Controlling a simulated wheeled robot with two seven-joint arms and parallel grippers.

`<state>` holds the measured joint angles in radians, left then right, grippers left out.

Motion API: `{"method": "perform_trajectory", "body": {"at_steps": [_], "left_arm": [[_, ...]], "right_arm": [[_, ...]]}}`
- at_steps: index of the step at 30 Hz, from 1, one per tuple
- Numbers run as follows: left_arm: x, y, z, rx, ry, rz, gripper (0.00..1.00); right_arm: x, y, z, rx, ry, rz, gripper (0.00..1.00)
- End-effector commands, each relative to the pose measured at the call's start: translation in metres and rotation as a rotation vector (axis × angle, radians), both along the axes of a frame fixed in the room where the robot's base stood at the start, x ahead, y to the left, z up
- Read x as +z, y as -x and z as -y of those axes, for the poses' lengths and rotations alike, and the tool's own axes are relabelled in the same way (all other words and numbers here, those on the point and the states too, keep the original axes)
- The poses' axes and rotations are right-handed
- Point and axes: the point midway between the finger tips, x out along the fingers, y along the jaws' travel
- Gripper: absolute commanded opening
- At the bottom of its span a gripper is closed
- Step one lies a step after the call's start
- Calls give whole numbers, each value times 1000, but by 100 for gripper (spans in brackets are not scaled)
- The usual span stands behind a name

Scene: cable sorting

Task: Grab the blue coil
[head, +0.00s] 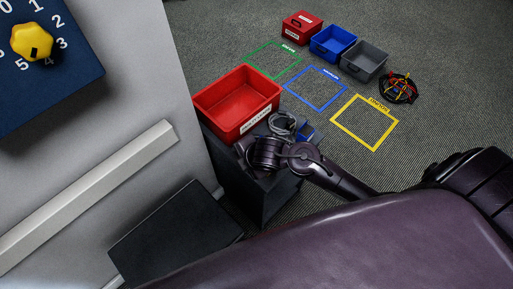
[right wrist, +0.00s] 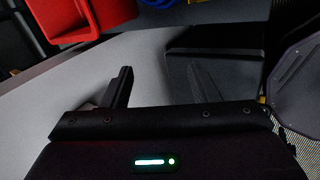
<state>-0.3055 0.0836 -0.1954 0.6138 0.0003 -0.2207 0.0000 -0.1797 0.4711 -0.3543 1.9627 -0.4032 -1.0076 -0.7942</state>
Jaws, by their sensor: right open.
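A blue item, seemingly the blue coil (right wrist: 158,2), shows only as a small curved piece at the top edge of the right wrist view. In the head view a bit of blue (head: 307,130) shows behind my right arm, beside the grey coil (head: 283,122). My right gripper (right wrist: 163,82) is open, with nothing between its fingers. In the head view my right arm reaches over the dark stand, and its fingertips are hard to make out. The blue coil lies beyond the fingertips, apart from them. My left gripper is not in view.
A red bin (head: 236,128) stands on the dark stand (head: 262,194) beside the coils. Several smaller bins, including a blue one (head: 333,40), and a cable bundle (head: 398,88) lie on the carpet near taped outlines.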

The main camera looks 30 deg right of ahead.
Motion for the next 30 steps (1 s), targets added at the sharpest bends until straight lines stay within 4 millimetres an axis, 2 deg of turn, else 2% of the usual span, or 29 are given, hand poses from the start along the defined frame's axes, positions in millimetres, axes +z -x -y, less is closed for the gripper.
{"method": "perform_trajectory", "body": {"at_steps": [1, 4, 6, 9, 12, 15, 18, 30], "left_arm": [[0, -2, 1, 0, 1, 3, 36], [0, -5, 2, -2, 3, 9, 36], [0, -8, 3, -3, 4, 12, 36], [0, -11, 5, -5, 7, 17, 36], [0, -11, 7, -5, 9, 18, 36], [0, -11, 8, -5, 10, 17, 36], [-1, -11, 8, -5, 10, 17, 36], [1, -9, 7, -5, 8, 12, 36]], "right_arm": [[1, -10, 5, 187, 104, 44, 55], [-1, -22, 16, 600, 319, 111, 55], [-4, -26, 31, 871, 461, 137, 55], [-7, -27, 57, 1181, 613, 146, 55], [-9, -25, 81, 1398, 706, 140, 55], [-9, -23, 96, 1523, 754, 132, 55], [-14, -24, 101, 1575, 769, 128, 55], [-57, -43, 98, 1577, 767, 128, 55]]}}
